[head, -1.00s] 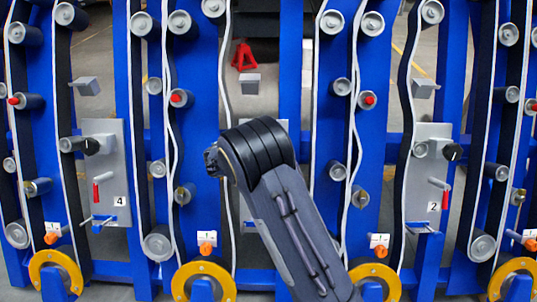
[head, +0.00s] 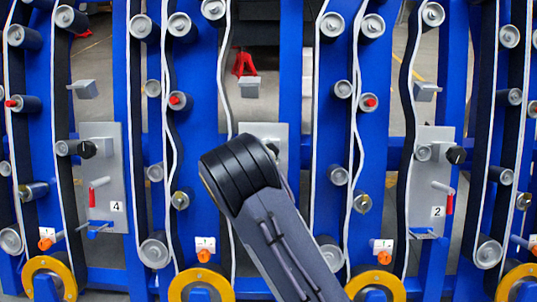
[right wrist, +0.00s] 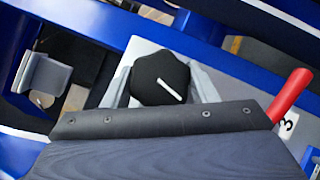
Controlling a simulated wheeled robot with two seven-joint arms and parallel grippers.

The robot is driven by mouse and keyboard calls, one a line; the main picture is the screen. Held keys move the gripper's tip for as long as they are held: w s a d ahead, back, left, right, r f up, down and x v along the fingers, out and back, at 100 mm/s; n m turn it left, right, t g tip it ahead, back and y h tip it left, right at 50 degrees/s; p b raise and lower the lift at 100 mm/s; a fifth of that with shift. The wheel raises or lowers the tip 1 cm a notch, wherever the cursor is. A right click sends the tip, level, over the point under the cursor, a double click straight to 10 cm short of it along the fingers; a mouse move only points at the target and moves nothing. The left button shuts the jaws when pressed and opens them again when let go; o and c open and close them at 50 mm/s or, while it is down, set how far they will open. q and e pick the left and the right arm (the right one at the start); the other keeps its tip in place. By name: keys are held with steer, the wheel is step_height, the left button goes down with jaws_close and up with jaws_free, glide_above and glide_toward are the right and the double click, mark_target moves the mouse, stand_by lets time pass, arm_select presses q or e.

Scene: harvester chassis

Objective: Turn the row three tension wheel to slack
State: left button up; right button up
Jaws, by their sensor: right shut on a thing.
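The row three tension wheel is a black knob (right wrist: 160,78) with a white pointer line, on the grey plate (right wrist: 150,48) marked 3 in the right wrist view. The line slants toward the picture's lower right. My right gripper (right wrist: 161,88) has a grey finger on each side of the knob and is shut on it. In the head view my right arm covers most of the row three plate (head: 262,130) and hides the gripper; whether the small dark part beside the arm is the knob, I cannot tell. My left gripper is not in view.
A red handle (right wrist: 289,95) sticks out near the label 3. The plates marked 4 (head: 100,185) and 2 (head: 430,190) carry similar black knobs. Blue uprights with rollers and white and black belts stand close on both sides. Yellow rings (head: 202,285) line the bottom.

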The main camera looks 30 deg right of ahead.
steer(key=o, duration=1)
steer(key=p+v, duration=0.1)
steer(key=v, duration=0.7)
steer(key=shift+d, duration=0.1)
